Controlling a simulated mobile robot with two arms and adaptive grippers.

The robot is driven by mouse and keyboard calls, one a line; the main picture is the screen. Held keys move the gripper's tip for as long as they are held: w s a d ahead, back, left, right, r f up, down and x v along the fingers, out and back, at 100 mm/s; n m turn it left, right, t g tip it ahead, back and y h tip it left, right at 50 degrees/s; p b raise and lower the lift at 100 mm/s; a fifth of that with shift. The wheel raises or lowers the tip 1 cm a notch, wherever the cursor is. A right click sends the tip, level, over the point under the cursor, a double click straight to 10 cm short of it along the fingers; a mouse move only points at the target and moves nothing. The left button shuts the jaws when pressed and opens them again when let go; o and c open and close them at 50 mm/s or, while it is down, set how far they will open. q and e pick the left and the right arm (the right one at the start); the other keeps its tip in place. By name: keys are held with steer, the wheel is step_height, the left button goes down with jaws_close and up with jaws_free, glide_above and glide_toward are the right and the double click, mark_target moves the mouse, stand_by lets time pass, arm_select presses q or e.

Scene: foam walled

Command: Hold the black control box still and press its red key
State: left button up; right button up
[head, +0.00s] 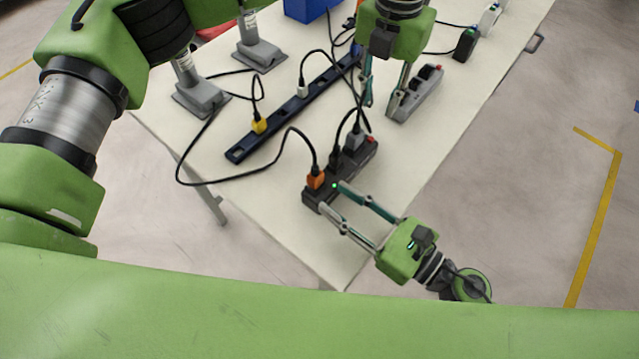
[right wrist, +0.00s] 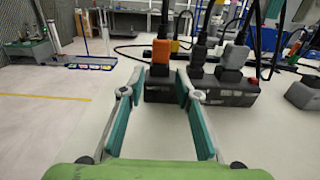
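The black control box (head: 327,192) lies on the white table, with an orange plug (head: 315,180) and dark plugs standing in its top. A small red spot, probably the red key (head: 374,140), shows at its far end. My right gripper (head: 331,197) is open at the box's near end. In the right wrist view, its fingers (right wrist: 160,94) frame the box's orange-plug end (right wrist: 160,88); I cannot tell whether they touch it. My left gripper (head: 380,107) is open, pointing down beyond the box's far end, with one finger beside a grey socket box.
The grey socket box (head: 418,92) lies right of my left gripper. A long dark blue strip (head: 290,110) with cables lies to the left. Black cables loop over the table. Grey stands (head: 200,97) and a blue bin (head: 308,8) are farther back. The near table corner is bare.

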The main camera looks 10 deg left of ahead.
mark_target(321, 189)
steer(key=x, duration=0.5)
steer(key=shift+w+a, duration=0.2)
steer(key=shift+a, duration=0.1)
steer(key=shift+c, duration=0.5)
jaws_close()
arm_select(q)
jaws_close()
stand_by(0.3)
